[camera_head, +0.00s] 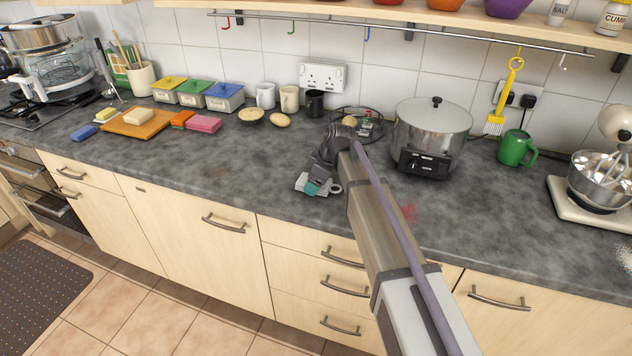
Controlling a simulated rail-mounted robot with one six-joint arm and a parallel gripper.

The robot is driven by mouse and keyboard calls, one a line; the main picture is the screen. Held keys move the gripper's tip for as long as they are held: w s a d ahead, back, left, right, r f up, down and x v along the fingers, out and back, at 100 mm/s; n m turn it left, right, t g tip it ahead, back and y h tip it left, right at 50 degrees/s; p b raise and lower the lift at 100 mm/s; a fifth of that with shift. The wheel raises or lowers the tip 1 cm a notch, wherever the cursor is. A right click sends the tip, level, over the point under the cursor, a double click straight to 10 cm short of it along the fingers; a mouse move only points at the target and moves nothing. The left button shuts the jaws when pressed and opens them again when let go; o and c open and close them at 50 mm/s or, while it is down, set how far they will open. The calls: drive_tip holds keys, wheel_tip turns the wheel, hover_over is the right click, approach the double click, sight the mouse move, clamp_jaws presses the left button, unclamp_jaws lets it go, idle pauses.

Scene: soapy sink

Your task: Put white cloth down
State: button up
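A small white cloth (301,183) shows at the front middle of the grey worktop, partly hidden by my gripper. My gripper (318,187) is at the cloth, low over the worktop, with a teal part against the white. My arm reaches in from the lower right and covers part of this area. The fingers are too small and covered to tell whether they are open or shut, or whether the cloth rests fully on the worktop.
A steel pot cooker (432,135) and green mug (516,148) stand to the right. A reddish stain (408,211) lies right of my arm. Mugs, lidded boxes, sponges and a wooden board (137,124) are at the left. The worktop (230,160) left of my gripper is clear.

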drive_tip(key=o, duration=0.3)
drive_tip(key=shift+o, duration=0.2)
drive_tip(key=shift+r, duration=0.1)
drive_tip(key=shift+r+p, duration=0.35)
drive_tip(key=shift+p, duration=0.15)
drive_tip(key=p+v, duration=1)
drive_tip(key=v, duration=0.1)
drive_tip(key=s+d+m+h, duration=0.1)
drive_tip(key=s+d+m, duration=0.4)
drive_tip(key=s, duration=0.4)
drive_tip(key=s+d+m+g+h, duration=0.1)
drive_tip(key=s+d+m, duration=0.3)
drive_tip(key=s, duration=0.5)
drive_tip(key=s+d+f+m+h, duration=0.1)
drive_tip(key=s+d+m+h, duration=0.1)
drive_tip(key=s+d+m, duration=0.3)
drive_tip(key=s+d, duration=0.2)
drive_tip(key=s, duration=0.2)
drive_tip(key=shift+d+m, duration=0.3)
drive_tip(key=shift+d, duration=0.1)
